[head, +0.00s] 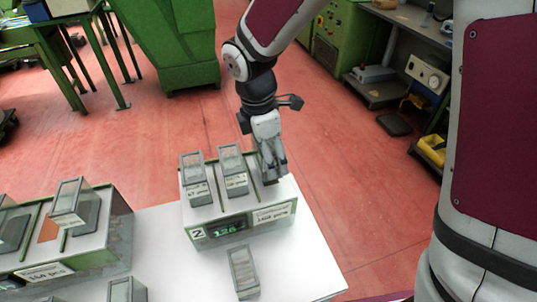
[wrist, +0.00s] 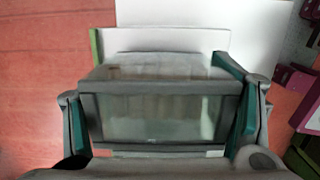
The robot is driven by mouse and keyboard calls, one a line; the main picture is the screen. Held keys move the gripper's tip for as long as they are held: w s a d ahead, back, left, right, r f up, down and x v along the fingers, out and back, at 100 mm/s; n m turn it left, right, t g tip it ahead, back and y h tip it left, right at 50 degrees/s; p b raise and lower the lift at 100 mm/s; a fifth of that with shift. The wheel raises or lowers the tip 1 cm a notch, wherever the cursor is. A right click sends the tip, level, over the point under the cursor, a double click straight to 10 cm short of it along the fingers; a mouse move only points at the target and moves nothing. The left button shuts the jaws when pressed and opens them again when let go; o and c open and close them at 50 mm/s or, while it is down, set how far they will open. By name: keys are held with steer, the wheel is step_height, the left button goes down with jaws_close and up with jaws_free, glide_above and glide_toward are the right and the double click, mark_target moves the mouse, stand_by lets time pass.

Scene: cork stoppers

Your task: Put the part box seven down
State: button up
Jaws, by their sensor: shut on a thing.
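My gripper (wrist: 160,112) is shut on a clear-walled part box with a grey frame (wrist: 150,118), which sits between the two teal-lined fingers in the wrist view. In the head view my gripper (head: 271,172) is low over the right part of the white-topped stand (head: 256,212) with a green edge, marked 2. The held box is mostly hidden there by the fingers. I cannot tell whether it touches the stand, and I cannot read a number on it.
Two similar boxes, one at the left (head: 195,180) and one in the middle (head: 232,170), stand on the same stand. Another box (head: 243,272) stands on the white table (head: 300,265) in front. A second stand (head: 118,235) with boxes is at the left. The table's right front is bare.

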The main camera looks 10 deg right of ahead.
steer(key=shift+f, duration=1.3)
steer(key=shift+f, duration=0.1)
steer(key=o, duration=1.2)
steer(key=shift+o, duration=0.2)
steer(key=r, duration=0.4)
steer(key=a+r, duration=0.1)
steer(key=r, duration=0.7)
steer(key=shift+s+a+r, duration=0.15)
steer(key=shift+s+a, duration=0.1)
steer(key=shift+a, duration=0.05)
